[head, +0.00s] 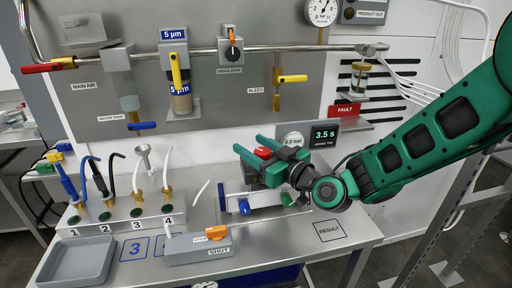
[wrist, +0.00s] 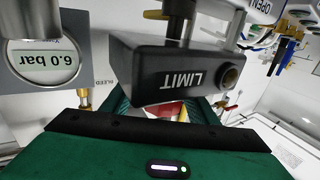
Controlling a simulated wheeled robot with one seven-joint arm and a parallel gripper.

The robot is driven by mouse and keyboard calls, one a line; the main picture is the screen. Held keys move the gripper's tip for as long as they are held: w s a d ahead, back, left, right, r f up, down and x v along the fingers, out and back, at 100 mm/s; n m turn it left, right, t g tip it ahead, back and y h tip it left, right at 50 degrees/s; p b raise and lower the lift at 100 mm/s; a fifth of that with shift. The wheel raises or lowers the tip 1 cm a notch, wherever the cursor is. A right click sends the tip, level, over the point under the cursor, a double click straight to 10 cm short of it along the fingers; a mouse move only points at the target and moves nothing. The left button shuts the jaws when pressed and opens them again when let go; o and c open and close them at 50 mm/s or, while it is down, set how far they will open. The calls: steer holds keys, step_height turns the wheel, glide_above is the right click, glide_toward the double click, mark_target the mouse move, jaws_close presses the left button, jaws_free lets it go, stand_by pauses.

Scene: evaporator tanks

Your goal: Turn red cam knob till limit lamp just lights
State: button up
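My gripper (head: 249,143) is over the bench fixture, with its two green fingers spread apart and pointing left. A red part, likely the cam knob (head: 263,153), shows between or just behind the fingers; I cannot tell whether they touch it. In the wrist view a little red and white shows between the fingers, mostly hidden. A dark block labelled LIMIT (wrist: 180,80) covers the middle of the wrist view. Its round lens, likely the limit lamp (wrist: 230,76), looks dark. A gauge (wrist: 45,60) beside it reads 6.0 bar.
The fixture with a blue knob (head: 244,207) stands under my gripper. A display (head: 325,134) reads 3.5 s. In front is a block with an orange lever (head: 217,233) near SHUT. Numbered hose fittings (head: 122,212) and a grey tray (head: 76,262) are at left. Bench near RESULT (head: 330,231) is clear.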

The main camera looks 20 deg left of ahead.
steer(key=c, duration=0.9)
steer(key=shift+w+n+g, duration=0.1)
steer(key=shift+n+g, duration=0.2)
steer(key=shift+g, duration=0.1)
steer(key=shift+s+n+g+y, duration=0.25)
steer(key=shift+n+g+y, duration=0.4)
steer(key=shift+g, duration=0.25)
steer(key=o, duration=1)
steer(key=shift+a, duration=0.1)
steer(key=shift+s, duration=0.1)
